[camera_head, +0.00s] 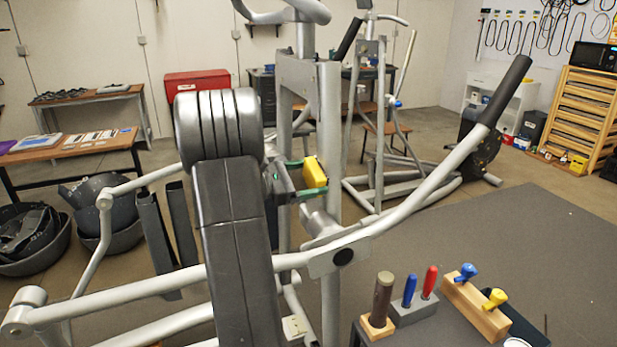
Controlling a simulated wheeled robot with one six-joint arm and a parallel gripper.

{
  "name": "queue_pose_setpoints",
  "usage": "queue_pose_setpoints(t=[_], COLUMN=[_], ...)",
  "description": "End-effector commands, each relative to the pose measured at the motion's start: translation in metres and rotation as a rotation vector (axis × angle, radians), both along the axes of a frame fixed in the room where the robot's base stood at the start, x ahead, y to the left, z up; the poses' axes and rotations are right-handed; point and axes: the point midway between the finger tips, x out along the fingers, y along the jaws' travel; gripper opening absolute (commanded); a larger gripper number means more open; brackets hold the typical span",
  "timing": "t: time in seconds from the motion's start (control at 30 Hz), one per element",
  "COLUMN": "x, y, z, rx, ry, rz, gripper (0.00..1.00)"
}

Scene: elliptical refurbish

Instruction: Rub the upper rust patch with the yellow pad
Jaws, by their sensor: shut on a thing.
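The yellow pad (315,172) is in my gripper (304,182), right of my large arm links. The gripper's green-edged fingers are shut on the pad. The pad appears in front of the grey upright column (329,120) of the elliptical, partly overlapping it in the picture. I cannot tell whether the pad touches the column. No rust patch shows clearly; the arm, gripper and pad hide part of the column.
A long silver handle arm (430,185) slants across the elliptical's right side. In front stands a dark bench with a wooden block holding blue and yellow knobs (475,305), and red and blue handled tools (430,282). Black tubs (35,240) lie at left. Grey mat (500,245) is clear.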

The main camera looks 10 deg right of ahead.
Motion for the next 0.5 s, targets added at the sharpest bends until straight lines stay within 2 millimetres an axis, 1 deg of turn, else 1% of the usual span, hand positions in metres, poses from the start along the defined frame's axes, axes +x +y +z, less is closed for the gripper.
queue_pose_setpoints(t=[0.07, 0.17, 0.5], x=[0.000, -0.001, -0.007], y=[0.000, 0.006, 0.040], z=[0.000, 0.001, 0.001], rx=[0.000, 0.000, -0.001], ry=[0.000, -0.001, -0.001], rz=[-0.001, 0.002, 0.003], gripper=[0.58, 0.58, 0.58])
